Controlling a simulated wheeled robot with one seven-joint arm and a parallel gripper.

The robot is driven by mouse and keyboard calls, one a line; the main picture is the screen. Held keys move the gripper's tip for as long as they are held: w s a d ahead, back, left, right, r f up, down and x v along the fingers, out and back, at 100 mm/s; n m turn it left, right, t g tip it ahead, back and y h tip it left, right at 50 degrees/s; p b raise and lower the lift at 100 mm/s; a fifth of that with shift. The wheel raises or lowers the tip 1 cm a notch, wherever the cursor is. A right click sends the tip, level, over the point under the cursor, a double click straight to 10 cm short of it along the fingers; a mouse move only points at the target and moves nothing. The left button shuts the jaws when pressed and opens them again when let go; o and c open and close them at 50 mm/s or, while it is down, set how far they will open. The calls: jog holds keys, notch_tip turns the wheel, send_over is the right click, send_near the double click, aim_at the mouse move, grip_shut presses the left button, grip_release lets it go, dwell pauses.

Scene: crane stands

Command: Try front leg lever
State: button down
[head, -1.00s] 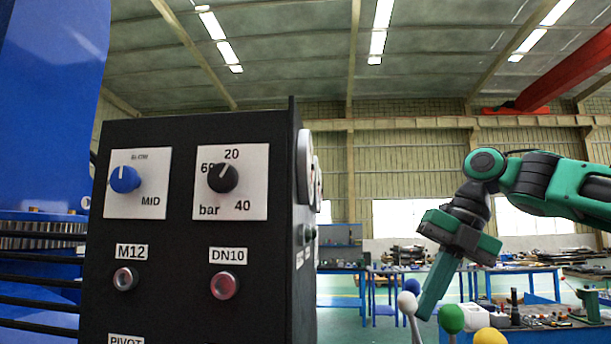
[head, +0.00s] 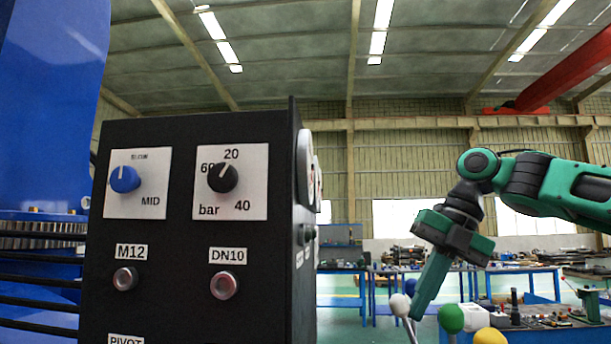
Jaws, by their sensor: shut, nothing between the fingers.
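Three ball-topped levers stand at the bottom right of the head view. One has a white knob (head: 399,304), one a green knob (head: 451,318) and one a yellow knob (head: 489,335). No label shows which is the front leg lever. My gripper (head: 418,312) is shut and points down and to the left. Its fingertips are beside the white knob, between it and the green knob, and seem to touch or nearly touch the white lever. A grey-blue knob (head: 410,287) shows partly behind the fingers. The lower lever shafts are mostly cut off by the frame.
A black control box (head: 190,245) with a blue dial (head: 125,179), a black dial (head: 223,177) and push buttons fills the left. A blue machine part (head: 50,120) stands at the far left. Blue workbenches (head: 340,291) are in the background.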

jog(key=shift+a, duration=0.1)
jog(key=s+d, duration=0.1)
jog(key=d, duration=0.6)
notch_tip(320, 180, up, 10)
jog(key=shift+s, duration=0.2)
dwell(0.5)
dwell(0.4)
